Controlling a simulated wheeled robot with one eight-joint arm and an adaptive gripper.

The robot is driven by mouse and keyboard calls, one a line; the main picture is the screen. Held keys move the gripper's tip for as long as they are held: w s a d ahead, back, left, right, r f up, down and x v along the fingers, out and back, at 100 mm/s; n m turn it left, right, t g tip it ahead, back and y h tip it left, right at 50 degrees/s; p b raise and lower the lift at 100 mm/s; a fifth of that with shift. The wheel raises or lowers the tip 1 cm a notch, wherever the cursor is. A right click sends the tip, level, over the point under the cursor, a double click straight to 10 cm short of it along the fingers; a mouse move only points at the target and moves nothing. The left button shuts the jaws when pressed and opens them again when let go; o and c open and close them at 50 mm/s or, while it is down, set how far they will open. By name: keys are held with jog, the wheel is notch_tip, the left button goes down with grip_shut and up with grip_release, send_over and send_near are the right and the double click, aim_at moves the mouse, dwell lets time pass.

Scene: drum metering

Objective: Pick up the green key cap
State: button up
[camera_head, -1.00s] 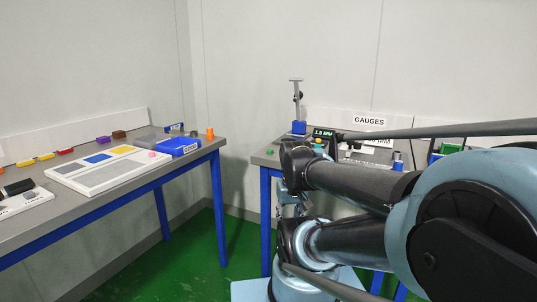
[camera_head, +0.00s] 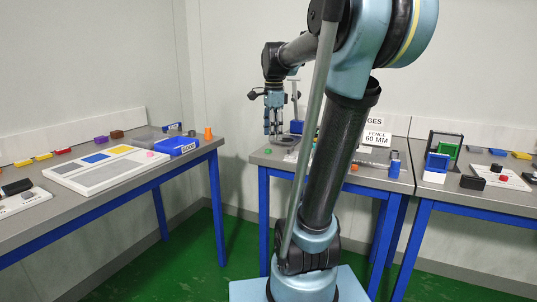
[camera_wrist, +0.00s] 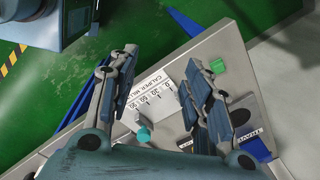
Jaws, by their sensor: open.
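The green key cap (camera_wrist: 217,66) is a small green block lying on the grey bench top close to its edge in the wrist view. In the head view it is a small green spot (camera_head: 268,151) at the left end of the back bench. My gripper (camera_wrist: 161,58) is open and empty above the bench. The cap lies just to the right of the right fingertip, outside the gap between the fingers. In the head view my gripper (camera_head: 273,138) points down over the bench's left end, near the cap.
A white scale plate (camera_wrist: 155,95) and a teal round piece (camera_wrist: 143,135) lie below my fingers. A blue-based stand (camera_head: 297,126) rises behind my gripper. The left bench (camera_head: 212,143) is separated by a floor gap. Green floor shows past the bench edge.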

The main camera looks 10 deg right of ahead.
jog(key=w+r+m, duration=0.3)
jog(key=w+m, duration=0.2)
jog(key=w, duration=0.2)
jog(key=w+r+m, duration=0.4)
jog(key=w, duration=0.2)
send_over(268, 151)
jog(key=w, duration=0.2)
jog(key=shift+g, duration=0.4)
jog(key=f, duration=1.2)
jog(key=shift+s+a+f, duration=0.25)
jog(key=shift+a, duration=0.1)
jog(key=shift+s+d+f, duration=0.1)
jog(key=shift+d+f, duration=0.05)
jog(key=shift+f, duration=0.7)
jog(key=shift+d+f, duration=0.2)
jog(key=shift+f, duration=0.7)
jog(key=shift+s+d+f, duration=0.1)
jog(key=shift+d+f, duration=0.05)
jog(key=shift+f, duration=0.7)
jog(key=c, duration=0.8)
